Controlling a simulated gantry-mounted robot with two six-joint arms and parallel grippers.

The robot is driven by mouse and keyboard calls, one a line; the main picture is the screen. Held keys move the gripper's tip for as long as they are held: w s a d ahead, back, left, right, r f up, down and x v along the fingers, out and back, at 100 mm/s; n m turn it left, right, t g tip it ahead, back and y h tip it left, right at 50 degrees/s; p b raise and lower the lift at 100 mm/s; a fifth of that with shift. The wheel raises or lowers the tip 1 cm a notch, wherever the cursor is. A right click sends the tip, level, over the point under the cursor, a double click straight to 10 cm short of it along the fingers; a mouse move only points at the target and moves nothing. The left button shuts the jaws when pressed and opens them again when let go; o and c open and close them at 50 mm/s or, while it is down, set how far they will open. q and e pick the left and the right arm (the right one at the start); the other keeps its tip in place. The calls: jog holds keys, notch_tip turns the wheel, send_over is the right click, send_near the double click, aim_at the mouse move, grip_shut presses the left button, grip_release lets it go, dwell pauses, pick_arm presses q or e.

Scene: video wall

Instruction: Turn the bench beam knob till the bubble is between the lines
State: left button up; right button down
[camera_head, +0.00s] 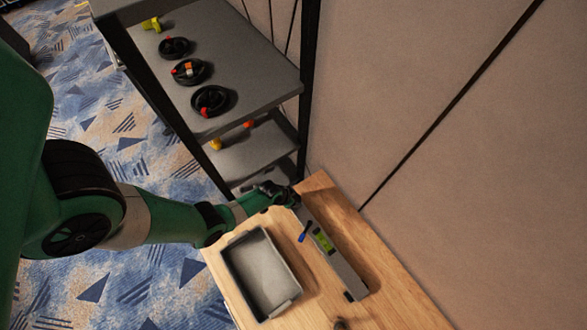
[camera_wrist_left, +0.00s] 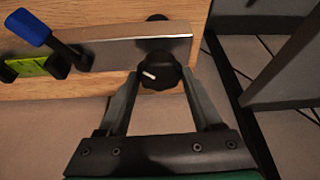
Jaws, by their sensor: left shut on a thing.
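The grey bench beam (camera_head: 340,265) lies along the wooden bench near the wall. A yellow-green vial (camera_head: 323,241) sits on it, beside a blue-handled lever (camera_head: 305,232). The vial (camera_wrist_left: 32,66) and lever (camera_wrist_left: 28,27) also show at the left wrist view's left edge. The bubble and its lines are too small to make out. The black knob (camera_wrist_left: 160,71) with a white mark is at the beam's end. My left gripper (camera_wrist_left: 160,76) is shut on it, one finger on each side. In the head view my left gripper (camera_head: 286,194) hides the knob. My right gripper is not in view.
A grey tray (camera_head: 228,262) stands on the bench (camera_head: 385,285) left of the beam. A dark-framed shelf (camera_head: 215,55) with several black wheel-like parts stands behind the bench. The wall (camera_head: 440,130) runs along the right side.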

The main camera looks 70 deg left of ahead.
pick_arm(q)
jog(key=m, duration=0.1)
jog(key=m+h+b, duration=0.1)
jog(key=m, duration=0.1)
jog(key=shift+s+a+f+m, duration=0.1)
jog(key=shift+a+f+m, duration=0.1)
jog(key=shift+m, duration=0.1)
jog(key=shift+m+h+b, duration=0.5)
jog(key=shift+m+h, duration=0.1)
jog(key=shift+m, duration=0.4)
jog(key=shift+r+m+h, duration=0.15)
jog(key=shift+m+h, duration=0.25)
jog(key=shift+m, duration=0.7)
jog(key=shift+m+h+p, duration=0.3)
jog(key=shift+m+h, duration=0.1)
jog(key=shift+m, duration=0.6)
jog(key=o, duration=1.4)
jog(key=shift+a, duration=0.1)
